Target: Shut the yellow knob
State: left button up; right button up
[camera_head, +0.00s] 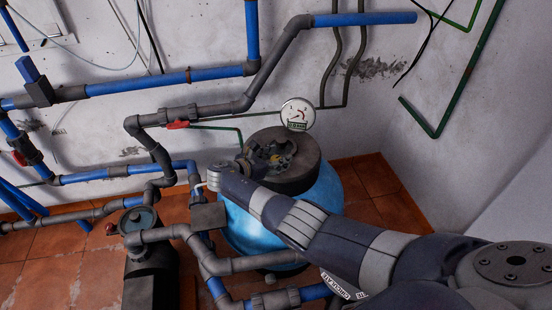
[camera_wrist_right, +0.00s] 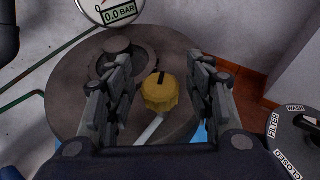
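The yellow knob (camera_wrist_right: 160,92) sits on the dark round top of the tank, with a black bar mark across its upper part. It shows clearly in the right wrist view; in the head view I cannot make it out among the fingers. My right gripper (camera_wrist_right: 159,90) is open, with one dark jointed finger left of the knob and one right of it. Gaps show between the knob and both fingers, so it is not gripped. The right gripper also shows over the tank top in the head view (camera_head: 270,157). My left gripper is not in view.
A gauge (camera_head: 297,114) stands behind the tank top and reads 0.0 BAR in the wrist view. The blue tank (camera_head: 328,205) is ringed by blue and grey pipes. A labelled dial (camera_wrist_right: 296,140) lies right of the gripper. A red valve handle (camera_head: 177,125) is on the wall pipe.

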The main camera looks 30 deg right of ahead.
jog(key=v, duration=1.2)
